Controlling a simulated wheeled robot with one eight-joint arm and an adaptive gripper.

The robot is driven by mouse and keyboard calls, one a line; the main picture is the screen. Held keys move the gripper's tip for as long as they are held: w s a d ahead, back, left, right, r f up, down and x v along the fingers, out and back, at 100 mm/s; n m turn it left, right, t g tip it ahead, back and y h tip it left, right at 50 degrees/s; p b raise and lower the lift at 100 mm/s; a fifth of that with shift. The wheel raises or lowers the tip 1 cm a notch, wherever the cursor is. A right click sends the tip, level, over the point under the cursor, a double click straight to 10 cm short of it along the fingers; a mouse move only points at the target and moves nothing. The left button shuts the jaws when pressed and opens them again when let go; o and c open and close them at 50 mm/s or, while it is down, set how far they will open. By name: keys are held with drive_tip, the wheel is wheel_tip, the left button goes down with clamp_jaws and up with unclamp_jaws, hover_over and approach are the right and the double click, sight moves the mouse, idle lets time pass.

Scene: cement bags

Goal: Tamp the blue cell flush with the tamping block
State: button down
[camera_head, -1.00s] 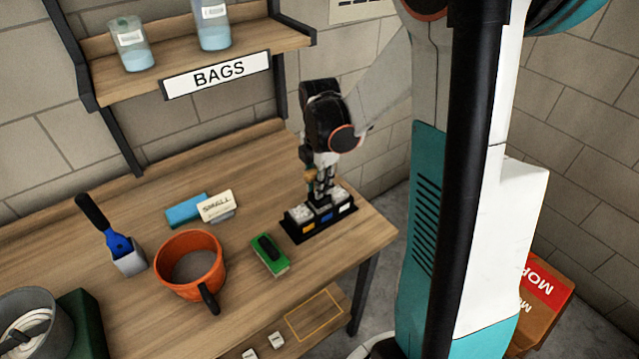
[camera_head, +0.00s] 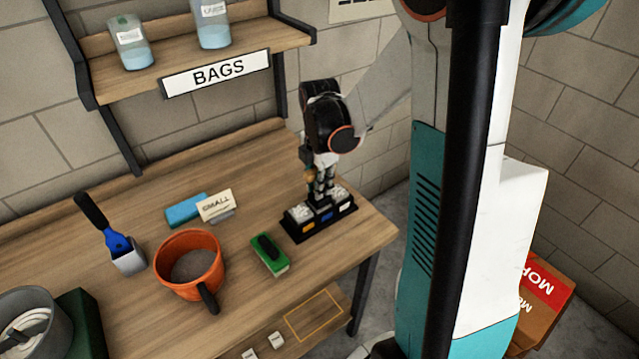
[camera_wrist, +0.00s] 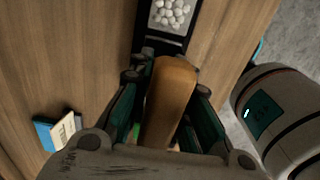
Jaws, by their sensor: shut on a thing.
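The black tray (camera_head: 300,236) stands near the right end of the bench. Its cells hold pale pebbles and carry orange, blue and white labels. The blue-labelled cell (camera_head: 323,217) is the middle one. My gripper (camera_wrist: 165,95) is shut on the tamping block's brown wooden handle (camera_wrist: 168,100) and points down over the middle of the tray. The block's lower end is hidden in the wrist view. In the head view I cannot tell whether it touches the pebbles. One pebble-filled cell (camera_wrist: 172,13) shows beyond the handle.
A green block with a black handle (camera_head: 270,254) lies left of the tray. Further left are an orange pot (camera_head: 188,268), a blue sponge-like block with a "SMALL" card (camera_head: 215,206), and a blue scoop (camera_head: 120,249). The "BAGS" shelf (camera_head: 217,73) hangs behind.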

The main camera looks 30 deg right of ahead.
drive_tip(key=shift+s+f+b, duration=0.1)
drive_tip(key=shift+f+b, duration=0.45)
drive_tip(key=shift+f, duration=0.05)
idle(1.6)
drive_tip(key=shift+r+p, duration=2.1)
drive_tip(key=shift+r, duration=0.95)
